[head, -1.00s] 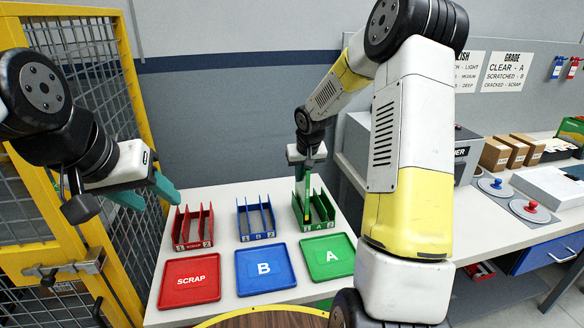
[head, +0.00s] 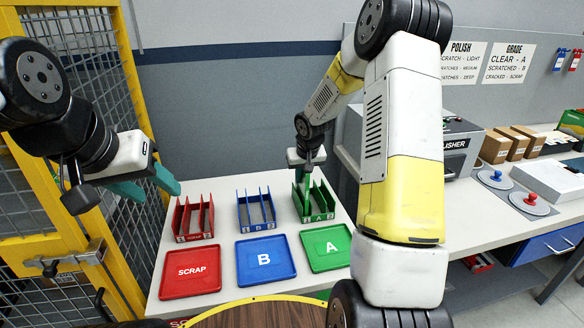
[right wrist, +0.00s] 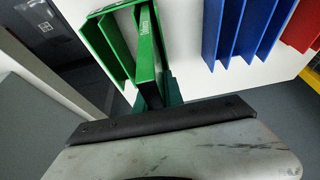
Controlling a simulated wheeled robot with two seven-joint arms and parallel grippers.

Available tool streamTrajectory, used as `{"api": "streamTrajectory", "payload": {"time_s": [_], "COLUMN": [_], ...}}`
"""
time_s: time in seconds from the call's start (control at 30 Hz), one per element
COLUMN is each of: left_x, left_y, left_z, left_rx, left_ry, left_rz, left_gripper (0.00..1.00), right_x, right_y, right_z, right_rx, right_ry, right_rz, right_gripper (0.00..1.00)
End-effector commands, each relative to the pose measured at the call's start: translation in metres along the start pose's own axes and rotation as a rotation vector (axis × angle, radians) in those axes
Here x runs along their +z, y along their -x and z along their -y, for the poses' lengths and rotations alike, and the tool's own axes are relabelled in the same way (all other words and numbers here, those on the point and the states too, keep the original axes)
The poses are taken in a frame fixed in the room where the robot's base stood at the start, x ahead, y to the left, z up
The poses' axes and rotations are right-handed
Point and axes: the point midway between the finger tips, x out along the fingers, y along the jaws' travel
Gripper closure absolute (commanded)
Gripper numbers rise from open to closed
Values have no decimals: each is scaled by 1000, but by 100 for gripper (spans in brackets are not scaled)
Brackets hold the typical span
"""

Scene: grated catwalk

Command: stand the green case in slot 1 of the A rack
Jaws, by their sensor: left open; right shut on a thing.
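The green case (right wrist: 146,50) is upright in my right gripper (head: 306,170), which is shut on it. The case is over the left part of the green A rack (head: 328,212), the slot 1 side, with its lower part down among the dividers. Whether it touches the rack floor is hidden. In the right wrist view the A rack (right wrist: 108,52) lies beside and around the case, which runs between the teal fingers. My left gripper (head: 150,186) is open and empty, left of the racks and away from them.
A blue B rack (head: 256,212) and a red scrap rack (head: 194,220) stand left of the A rack. Flat trays in red (head: 191,287), blue (head: 265,274) and green (head: 318,262) lie in front. A yellow mesh fence (head: 140,90) is at the left.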

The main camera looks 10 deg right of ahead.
Motion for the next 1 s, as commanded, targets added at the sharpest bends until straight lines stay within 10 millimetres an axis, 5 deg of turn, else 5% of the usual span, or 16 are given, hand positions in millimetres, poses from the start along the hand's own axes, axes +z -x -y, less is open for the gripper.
{"api": "streamTrajectory", "payload": {"time_s": [0.43, 0.5, 0.6, 0.8, 0.9, 1.0], "left_x": [0, 0, 0, 0, 0, 0], "left_y": [0, 0, 0, 0, 0, 0], "left_z": [0, 0, 0, 0, 0, 0], "left_rx": [0, 0, 0, 0, 0, 0], "left_ry": [0, 0, 0, 0, 0, 0], "left_rz": [0, 0, 0, 0, 0, 0], "left_gripper": [51, 51, 51, 51, 51, 51], "right_x": [0, 0, 0, 0, 0, 0], "right_y": [-1, -1, -1, -1, -1, -1], "right_z": [0, 0, 0, 0, 0, 0], "right_rx": [0, 0, 0, 0, 0, 0], "right_ry": [1, 1, 1, 1, 1, 1], "right_rz": [-1, -1, -1, -1, 0, 0], "right_gripper": [100, 78, 62, 62, 44, 44]}}
